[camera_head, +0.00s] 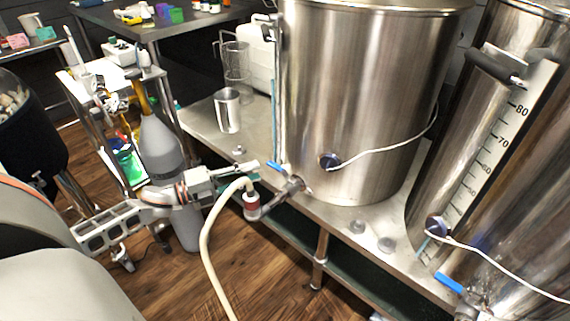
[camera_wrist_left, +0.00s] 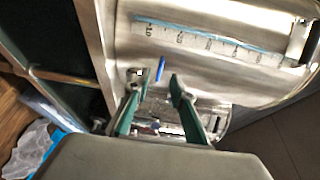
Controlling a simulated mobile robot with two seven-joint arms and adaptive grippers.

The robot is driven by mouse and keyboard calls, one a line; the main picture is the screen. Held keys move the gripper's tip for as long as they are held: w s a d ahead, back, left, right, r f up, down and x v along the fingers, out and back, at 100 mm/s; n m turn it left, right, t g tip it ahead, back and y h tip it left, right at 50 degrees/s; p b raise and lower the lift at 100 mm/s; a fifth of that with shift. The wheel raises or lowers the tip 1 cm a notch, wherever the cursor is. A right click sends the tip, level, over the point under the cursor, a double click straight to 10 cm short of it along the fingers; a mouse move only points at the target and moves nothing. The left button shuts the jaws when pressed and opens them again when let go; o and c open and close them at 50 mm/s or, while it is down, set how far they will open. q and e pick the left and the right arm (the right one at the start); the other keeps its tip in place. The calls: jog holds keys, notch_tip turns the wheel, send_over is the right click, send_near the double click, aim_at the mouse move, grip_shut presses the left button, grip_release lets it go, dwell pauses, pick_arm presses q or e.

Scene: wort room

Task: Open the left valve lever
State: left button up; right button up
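The left valve has a blue lever (camera_head: 274,166) above its metal body (camera_head: 291,187), low on the front of the big left steel kettle (camera_head: 350,90). The blue lever also shows in the left wrist view (camera_wrist_left: 160,69), just beyond the fingertips. My left gripper (camera_head: 255,171) comes in from the left, just left of the lever. In the left wrist view my left gripper (camera_wrist_left: 156,84) is open, its two green fingers apart with nothing held. A gap seems to remain between fingers and lever; exact contact cannot be told. My right gripper is out of view.
A second blue lever (camera_head: 449,283) sits on the right vessel. A steel cup (camera_head: 228,110) stands on the steel bench (camera_head: 195,115). Wooden floor (camera_head: 160,270) is clear in front.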

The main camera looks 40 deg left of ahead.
aim_at(271, 166)
pick_arm(q)
jog(key=shift+b+x, duration=0.5)
jog(key=shift+x, duration=3.2)
grip_shut()
